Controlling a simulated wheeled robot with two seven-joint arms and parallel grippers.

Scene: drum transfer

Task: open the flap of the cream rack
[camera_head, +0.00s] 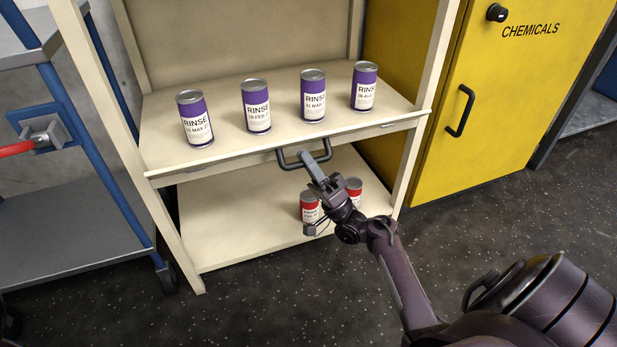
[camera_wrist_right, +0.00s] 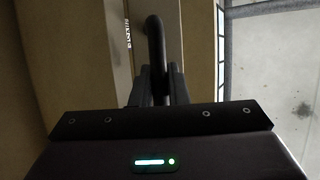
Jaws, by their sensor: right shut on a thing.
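The cream rack (camera_head: 185,235) stands ahead with a can-bearing upper shelf and a lower compartment. A dark U-shaped handle (camera_head: 288,163) sits under the upper shelf's front edge. My right gripper (camera_head: 319,160) is shut on this handle, near its right side. The right wrist view shows the dark handle bar (camera_wrist_right: 154,42) between the two fingertips (camera_wrist_right: 160,75). The flap's panel is hard to make out; in the head view it seems nearly edge-on below the shelf, and the lower compartment shows open. My left gripper is out of view.
Several purple cans (camera_head: 257,106) stand on the upper shelf. Two red cans (camera_head: 309,206) stand in the lower compartment, partly behind my right gripper. A yellow chemicals cabinet (camera_head: 500,110) is at the right, a blue-framed grey cart (camera_head: 75,225) at the left. Dark floor lies in front.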

